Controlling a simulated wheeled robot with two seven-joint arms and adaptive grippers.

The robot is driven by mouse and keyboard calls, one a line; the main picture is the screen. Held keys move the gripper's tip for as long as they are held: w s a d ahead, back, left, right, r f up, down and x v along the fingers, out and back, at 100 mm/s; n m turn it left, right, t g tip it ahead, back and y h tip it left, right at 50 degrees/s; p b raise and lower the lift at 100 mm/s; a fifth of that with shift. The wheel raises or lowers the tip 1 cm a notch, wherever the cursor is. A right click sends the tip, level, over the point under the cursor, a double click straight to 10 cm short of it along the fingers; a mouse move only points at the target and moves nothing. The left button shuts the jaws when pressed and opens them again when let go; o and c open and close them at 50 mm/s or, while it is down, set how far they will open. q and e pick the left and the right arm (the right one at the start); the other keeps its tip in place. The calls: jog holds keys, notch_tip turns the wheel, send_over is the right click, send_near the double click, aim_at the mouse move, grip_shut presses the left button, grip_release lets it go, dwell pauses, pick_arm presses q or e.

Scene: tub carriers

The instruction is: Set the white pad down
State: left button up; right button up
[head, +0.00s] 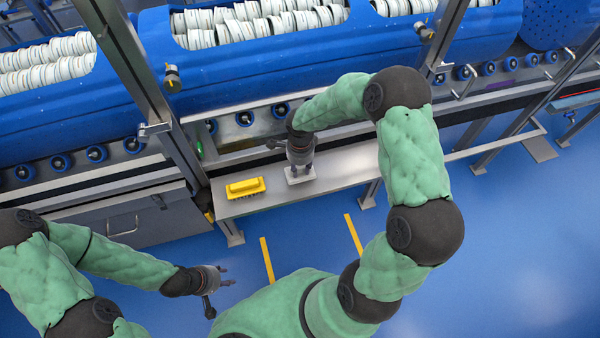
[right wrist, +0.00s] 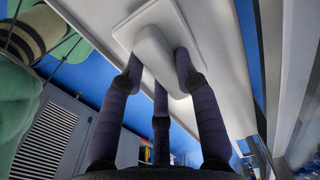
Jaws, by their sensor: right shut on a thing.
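The white pad (head: 301,178) is at the bench top, below my right gripper (head: 300,166). In the right wrist view the pad (right wrist: 190,18) is a flat white plate with a raised grip. The fingers of my right gripper (right wrist: 160,65) are closed around that grip. The pad is at or very near the bench surface; I cannot tell whether it touches. My left gripper (head: 222,282) is open and empty over the blue floor, away from the bench.
The grey bench (head: 345,165) carries a yellow brush (head: 245,187) to the left of the pad. Bare bench lies to the right. Behind stand blue tubs (head: 235,65) filled with white discs, on a roller line. A metal post (head: 135,75) rises at the bench's left.

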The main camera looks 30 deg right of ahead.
aim_at(300, 168)
notch_tip(300, 168, down, 3)
jog(key=shift+a+b, duration=0.1)
jog(key=shift+b, duration=0.35)
jog(key=shift+s, duration=0.1)
jog(key=o, duration=1)
jog(key=shift+r, duration=0.1)
notch_tip(300, 168, up, 12)
jog(key=p, duration=0.3)
jog(key=shift+p, duration=0.35)
